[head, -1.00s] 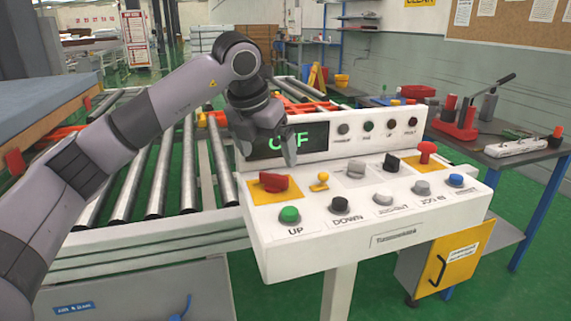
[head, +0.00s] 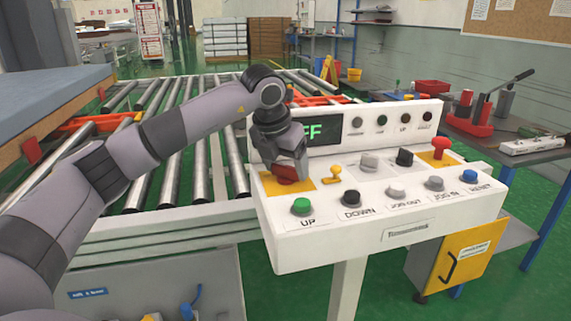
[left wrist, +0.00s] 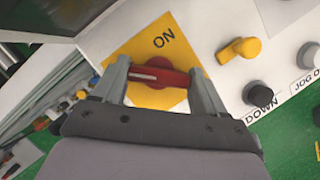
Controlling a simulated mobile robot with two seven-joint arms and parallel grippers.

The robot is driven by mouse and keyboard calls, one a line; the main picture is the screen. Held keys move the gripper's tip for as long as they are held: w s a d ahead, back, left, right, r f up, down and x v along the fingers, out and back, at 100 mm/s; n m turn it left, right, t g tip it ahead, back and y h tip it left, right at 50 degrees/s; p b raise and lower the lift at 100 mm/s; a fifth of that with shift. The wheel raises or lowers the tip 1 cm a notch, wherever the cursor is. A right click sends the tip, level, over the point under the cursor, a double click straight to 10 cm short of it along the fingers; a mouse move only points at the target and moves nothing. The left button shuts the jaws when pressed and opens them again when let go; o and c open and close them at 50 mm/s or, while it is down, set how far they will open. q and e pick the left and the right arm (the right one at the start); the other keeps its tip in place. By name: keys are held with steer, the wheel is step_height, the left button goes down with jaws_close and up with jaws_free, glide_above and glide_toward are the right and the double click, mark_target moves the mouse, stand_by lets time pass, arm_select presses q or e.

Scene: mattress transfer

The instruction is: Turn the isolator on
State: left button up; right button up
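The isolator is a red rotary knob (left wrist: 158,78) on a yellow plate (left wrist: 136,45) marked ON, at the left of the white control panel (head: 385,239). In the head view the knob (head: 288,181) is mostly hidden by my left gripper (head: 288,172). In the left wrist view, the left gripper's two fingers (left wrist: 160,80) stand wide apart, one at each end of the knob's bar. I cannot tell whether both touch it. The green display (head: 312,131) shows "FF", its left part hidden by my gripper. My right gripper is not in view.
A small yellow knob (head: 335,175) stands just right of the isolator, with green UP (head: 302,205) and black DOWN (head: 351,198) buttons in front. A red mushroom button (head: 440,147) is at the far right of the panel. Roller conveyors (head: 200,160) lie behind and left.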

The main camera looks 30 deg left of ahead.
arm_select(q)
steer(key=shift+c, duration=1)
